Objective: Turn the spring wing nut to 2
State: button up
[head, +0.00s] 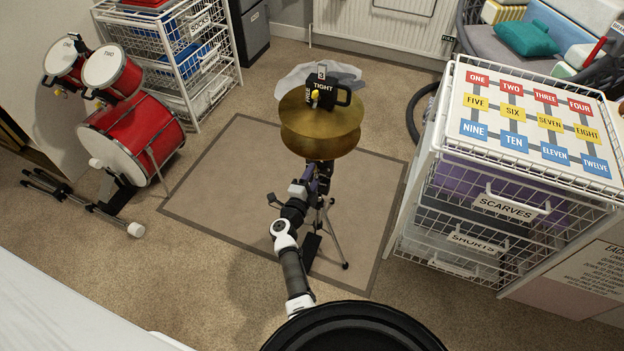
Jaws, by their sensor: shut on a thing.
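A pair of brass cymbals (322,118) sits one above the other on a tripod stand (327,225). On top is a black piece (325,88) marked TIGHT and 3, with a small yellow part (315,96). My arm reaches up from below to the stand's upright, just under the lower cymbal. My gripper (320,178) is shut on a small part there, which I take to be the spring wing nut. The fingertips and the nut are too small and dark to make out, and I cannot read its setting.
A red drum kit (130,138) stands at left on the carpet, with a wire drawer unit (180,60) behind it. A wire basket unit (500,205) stands close at right.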

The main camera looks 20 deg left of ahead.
jog(key=shift+m+b, duration=0.3)
jog(key=shift+m, duration=0.8)
jog(key=o, duration=1)
jog(key=s+p, duration=0.2)
jog(key=s, duration=0.5)
jog(key=s+p, duration=0.2)
jog(key=s, duration=0.5)
jog(key=shift+a+p, duration=0.2)
jog(key=shift+p, duration=0.15)
jog(key=shift+w, duration=0.1)
